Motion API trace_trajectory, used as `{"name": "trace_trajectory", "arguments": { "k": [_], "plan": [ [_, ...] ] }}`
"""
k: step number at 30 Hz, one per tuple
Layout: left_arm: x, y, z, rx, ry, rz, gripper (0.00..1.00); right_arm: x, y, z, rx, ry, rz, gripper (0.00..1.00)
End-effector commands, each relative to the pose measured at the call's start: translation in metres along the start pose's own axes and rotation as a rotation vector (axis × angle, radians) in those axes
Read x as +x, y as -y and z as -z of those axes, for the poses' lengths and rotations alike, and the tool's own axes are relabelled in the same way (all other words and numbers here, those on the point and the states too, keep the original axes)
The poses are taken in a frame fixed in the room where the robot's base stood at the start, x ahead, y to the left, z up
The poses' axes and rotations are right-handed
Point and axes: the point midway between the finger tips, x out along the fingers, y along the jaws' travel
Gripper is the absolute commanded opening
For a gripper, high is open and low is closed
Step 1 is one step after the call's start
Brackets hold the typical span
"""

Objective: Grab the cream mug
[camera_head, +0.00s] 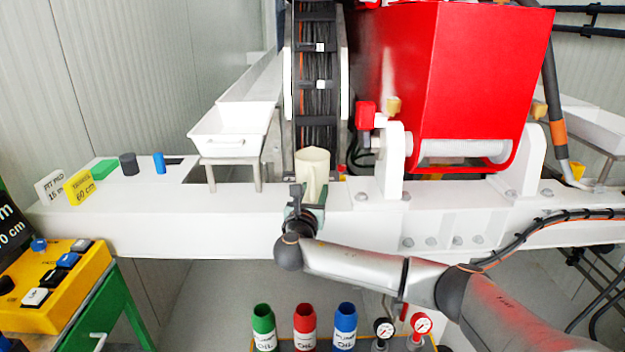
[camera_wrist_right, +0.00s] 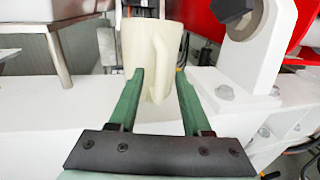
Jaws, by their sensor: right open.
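The cream mug (camera_head: 313,171) stands upright on the white beam (camera_head: 240,222), in front of the cable chain. In the right wrist view the mug (camera_wrist_right: 138,42) is straight ahead, with its handle (camera_wrist_right: 160,68) toward me. My right gripper (camera_head: 304,207) is just in front of the mug. Its green fingers (camera_wrist_right: 158,72) are open, one on each side of the handle as seen there. I cannot tell whether they touch the mug. The mug's lower part is partly hidden by the gripper in the head view. My left gripper does not show.
A red machine housing (camera_head: 480,75) and a white bracket (camera_head: 392,160) stand right of the mug. A white tray (camera_head: 230,135) on metal legs is to the left. Small green, black and blue objects lie on the beam's left end. Oil bottles (camera_head: 304,326) stand below.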

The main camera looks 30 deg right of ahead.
Motion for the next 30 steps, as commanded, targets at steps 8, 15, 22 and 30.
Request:
{"name": "trace_trajectory", "arguments": {
  "k": [8, 15, 22, 30],
  "plan": [
    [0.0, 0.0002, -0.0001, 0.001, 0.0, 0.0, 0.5, 0.0, -0.0003, 0.0002, 0.0, 0.0, -0.001, 0.4],
    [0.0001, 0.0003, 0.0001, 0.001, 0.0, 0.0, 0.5, -0.0002, -0.0003, 0.0002, 0.0, 0.0, -0.001, 0.13],
    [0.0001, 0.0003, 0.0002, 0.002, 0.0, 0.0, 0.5, -0.0002, -0.0002, 0.0002, 0.0, 0.0, -0.001, 0.0],
    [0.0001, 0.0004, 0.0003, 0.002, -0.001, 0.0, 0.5, -0.0002, -0.0002, 0.0002, 0.0, 0.0, -0.001, 0.0]
  ]
}}
